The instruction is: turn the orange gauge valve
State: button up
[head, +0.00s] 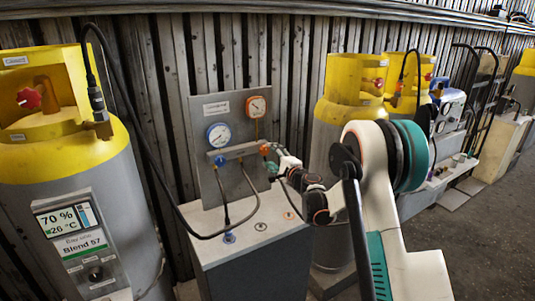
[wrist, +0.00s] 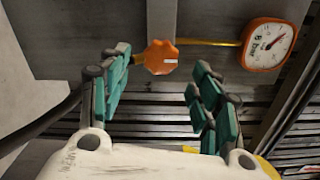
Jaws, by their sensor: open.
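The orange gauge valve (wrist: 160,57) is a lobed knob with a small white mark. In the wrist view it sits between and just beyond the tips of my gripper (wrist: 158,72), whose teal-padded fingers are spread apart. No contact with the knob shows. In the head view the orange valve (head: 264,148) is at the right end of the grey manifold bar, and my gripper (head: 272,165) is right by it, partly covering it. The orange gauge (head: 256,106) is above the valve, joined by a brass tube in the wrist view (wrist: 268,44).
A blue gauge (head: 219,135) and blue valve (head: 219,160) are left on the same panel (head: 200,110). A black hose (head: 170,190) runs to the left yellow-topped cylinder (head: 60,170). The grey cabinet (head: 255,260) is below. More cylinders (head: 330,120) stand behind my arm.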

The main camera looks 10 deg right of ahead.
jog(key=v, duration=0.6)
jog(key=shift+s, duration=0.4)
jog(key=shift+d, duration=0.1)
